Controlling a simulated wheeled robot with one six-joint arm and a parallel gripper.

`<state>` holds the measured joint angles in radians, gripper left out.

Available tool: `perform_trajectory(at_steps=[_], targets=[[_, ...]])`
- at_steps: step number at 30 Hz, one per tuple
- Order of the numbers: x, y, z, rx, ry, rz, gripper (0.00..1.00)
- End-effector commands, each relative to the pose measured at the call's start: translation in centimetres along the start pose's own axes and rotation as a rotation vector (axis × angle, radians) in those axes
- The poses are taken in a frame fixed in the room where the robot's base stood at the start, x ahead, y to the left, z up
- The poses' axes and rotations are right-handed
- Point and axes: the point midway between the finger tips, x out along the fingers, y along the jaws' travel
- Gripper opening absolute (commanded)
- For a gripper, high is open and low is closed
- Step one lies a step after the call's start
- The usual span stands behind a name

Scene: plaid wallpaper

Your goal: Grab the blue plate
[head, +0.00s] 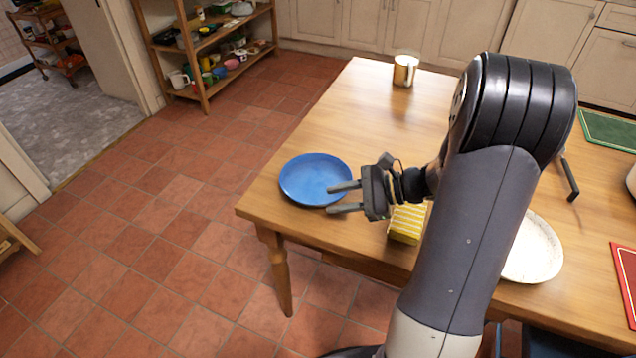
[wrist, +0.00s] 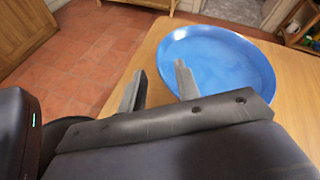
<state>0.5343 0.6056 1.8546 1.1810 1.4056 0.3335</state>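The blue plate (head: 313,178) lies flat on the wooden table near its left corner. My gripper (head: 339,198) is at the plate's right side, with its two fingers apart and pointing left towards the rim. In the wrist view the blue plate (wrist: 222,62) lies beyond the fingertips of my gripper (wrist: 160,75). Nothing is held between the fingers. I cannot tell whether a finger touches the plate.
A yellow striped box (head: 407,223) stands just right of my gripper on the wooden table (head: 370,110). A white speckled plate (head: 535,250) is partly behind my arm. A metal can (head: 404,70) stands at the back. The table between can and blue plate is clear.

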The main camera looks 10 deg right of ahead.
Motion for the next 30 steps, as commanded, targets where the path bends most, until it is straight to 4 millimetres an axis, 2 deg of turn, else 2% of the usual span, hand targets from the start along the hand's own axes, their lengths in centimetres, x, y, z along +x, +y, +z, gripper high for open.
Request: perform_trajectory(at_steps=[6, 9, 18, 30], targets=[[3.4, 0.3, -0.5, 0.002, -0.003, 0.005, 0.31], [4.4, 0.3, -0.5, 0.001, -0.002, 0.004, 0.31], [4.8, 0.2, -0.4, 0.001, 0.0, 0.001, 0.31], [4.8, 0.2, -0.5, 0.002, 0.0, 0.002, 0.0]])
